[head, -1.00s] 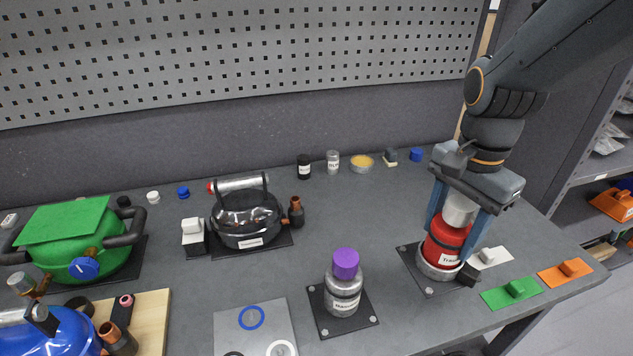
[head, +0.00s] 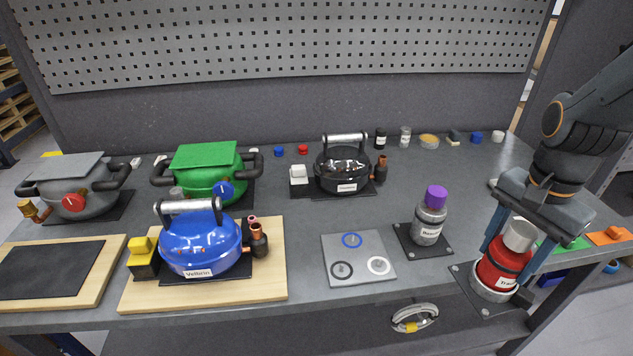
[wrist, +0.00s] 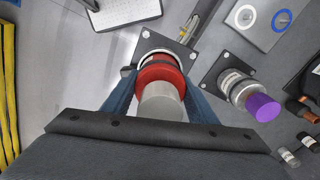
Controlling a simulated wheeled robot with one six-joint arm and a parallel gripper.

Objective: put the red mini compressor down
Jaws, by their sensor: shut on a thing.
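The red mini compressor (head: 499,268) has a red body, a silver base and a light grey cap. It is upright on its dark square plate at the bench's front right. In the wrist view the red compressor (wrist: 161,73) sits between the two blue-grey fingers, grey cap toward me. My gripper (head: 507,262) is shut on it from above, one finger on each side; it also shows in the wrist view (wrist: 160,90). Whether the plate rests flat on the bench is hard to tell; it reaches close to the front edge.
A grey mini compressor with a purple cap (head: 430,222) stands to the left. A pad with rings (head: 358,270) lies beyond it. A blue compressor (head: 203,243) sits on a wooden pallet (head: 273,270). Green (head: 567,246) and orange (head: 607,236) pieces lie to the right.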

